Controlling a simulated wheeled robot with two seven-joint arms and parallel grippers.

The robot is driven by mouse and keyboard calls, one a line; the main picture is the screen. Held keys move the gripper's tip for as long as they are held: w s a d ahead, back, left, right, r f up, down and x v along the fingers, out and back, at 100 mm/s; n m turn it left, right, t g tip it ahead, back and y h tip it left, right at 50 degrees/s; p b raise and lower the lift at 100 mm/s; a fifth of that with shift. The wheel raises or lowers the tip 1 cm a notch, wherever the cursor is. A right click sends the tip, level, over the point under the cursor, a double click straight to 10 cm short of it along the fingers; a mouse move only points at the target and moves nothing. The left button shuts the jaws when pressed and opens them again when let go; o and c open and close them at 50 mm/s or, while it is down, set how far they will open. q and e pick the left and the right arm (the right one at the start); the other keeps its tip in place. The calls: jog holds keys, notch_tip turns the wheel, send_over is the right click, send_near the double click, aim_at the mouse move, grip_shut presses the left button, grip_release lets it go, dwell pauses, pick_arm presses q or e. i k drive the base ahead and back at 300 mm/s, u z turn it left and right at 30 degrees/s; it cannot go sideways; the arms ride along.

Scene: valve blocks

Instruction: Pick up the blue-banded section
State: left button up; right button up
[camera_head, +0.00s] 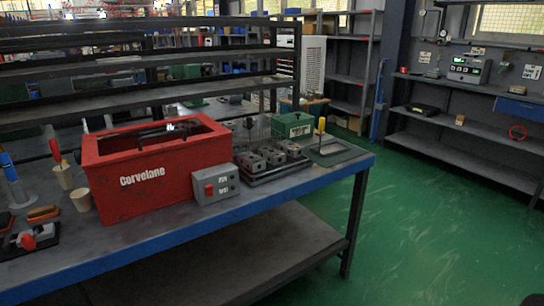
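Several grey valve blocks (274,156) sit in a row on a dark tray (277,173) at the right part of the blue-edged workbench. They are small in the picture, and I cannot make out a blue band on any of them. Neither of my grippers is in view.
A red box marked Corvelane (147,176) and a grey control box (216,184) stand left of the blocks. A green case (292,125) is behind, and a dark green mat (347,153) with a yellow-handled tool (321,127) is at right. Cups (80,199) stand left. Green floor is open.

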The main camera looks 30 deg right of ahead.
aim_at(292, 148)
jog(key=z, duration=2.45)
jog(key=i, duration=3.65)
jog(key=u, duration=3.2)
